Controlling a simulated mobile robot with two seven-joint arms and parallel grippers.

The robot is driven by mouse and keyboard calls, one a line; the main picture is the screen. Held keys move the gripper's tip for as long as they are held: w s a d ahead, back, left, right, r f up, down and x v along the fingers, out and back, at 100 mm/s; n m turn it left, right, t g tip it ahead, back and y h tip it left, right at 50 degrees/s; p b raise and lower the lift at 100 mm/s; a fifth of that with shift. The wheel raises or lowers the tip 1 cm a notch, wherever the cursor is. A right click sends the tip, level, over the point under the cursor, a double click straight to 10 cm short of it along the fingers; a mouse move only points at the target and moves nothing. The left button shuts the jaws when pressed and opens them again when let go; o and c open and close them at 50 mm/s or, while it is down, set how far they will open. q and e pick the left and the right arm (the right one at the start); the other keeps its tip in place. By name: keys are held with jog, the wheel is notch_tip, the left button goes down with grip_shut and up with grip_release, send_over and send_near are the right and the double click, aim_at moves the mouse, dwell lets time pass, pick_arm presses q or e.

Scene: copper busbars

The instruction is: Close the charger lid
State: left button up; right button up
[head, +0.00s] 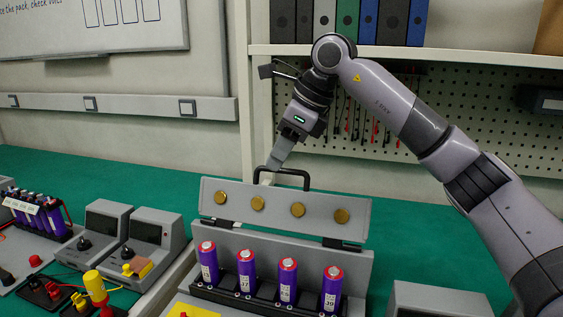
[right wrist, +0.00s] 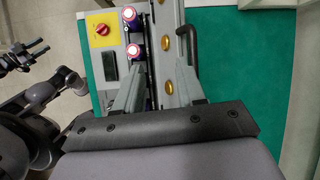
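The charger (head: 300,253) stands on the green bench with its grey lid (head: 275,212) tilted up and open. The lid's inner face shows several round brass contacts, and a black handle (head: 290,173) stands on its top edge. Several purple cells (head: 246,272) stand in the charger below. My right gripper (head: 266,178) points down at the left end of the handle. In the right wrist view its two fingers (right wrist: 160,85) are spread apart, with part of the lid (right wrist: 169,20) between them; the right finger is close to the handle (right wrist: 192,45). Whether it touches cannot be told.
Left of the charger are small grey units (head: 150,243) with black knobs, a yellow plug (head: 95,287) and a purple cell pack (head: 38,217). A shelf with binders and a pegboard (head: 450,118) stand behind. Green bench lies clear behind the lid.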

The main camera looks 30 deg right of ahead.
aim_at(289, 171)
jog(key=d+r+h, duration=0.2)
jog(key=d, duration=0.3)
jog(key=shift+m, duration=0.4)
jog(key=x, duration=0.6)
jog(key=shift+w+a+f, duration=0.2)
jog(key=shift+a, duration=0.1)
grip_shut()
